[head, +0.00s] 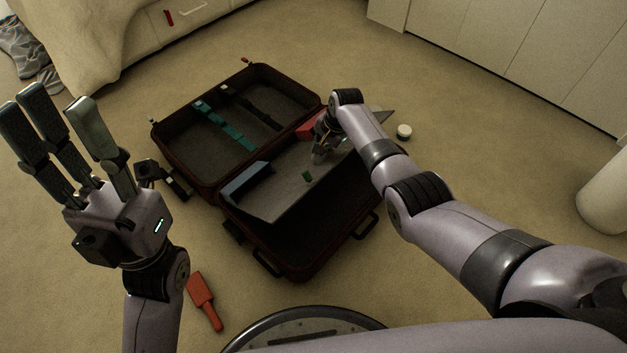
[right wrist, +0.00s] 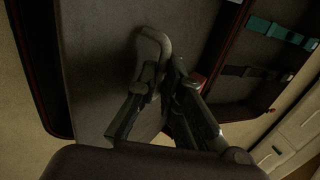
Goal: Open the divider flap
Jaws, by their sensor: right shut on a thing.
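The open suitcase (head: 294,262) lies on the carpet. Its divider flap (head: 270,205) is a grey panel over the near half, tilted up, with the dark compartment showing below its near edge. It also fills much of the right wrist view (right wrist: 92,65). My right gripper (head: 321,153) is at the flap's far part; in the right wrist view, its fingers (right wrist: 160,78) are closed on a dark loop pull (right wrist: 155,42) at the flap. The exact grip is dim there. My left gripper (head: 65,110) is open and empty, raised left of the suitcase.
The far half holds teal (head: 225,127) and dark straps. A blue-grey piece (head: 245,182) and a small green piece (head: 308,176) show at the flap. A red brush-like item (head: 203,300) and a white round item (head: 404,131) lie on the carpet. Cabinets (head: 530,50) line the back right.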

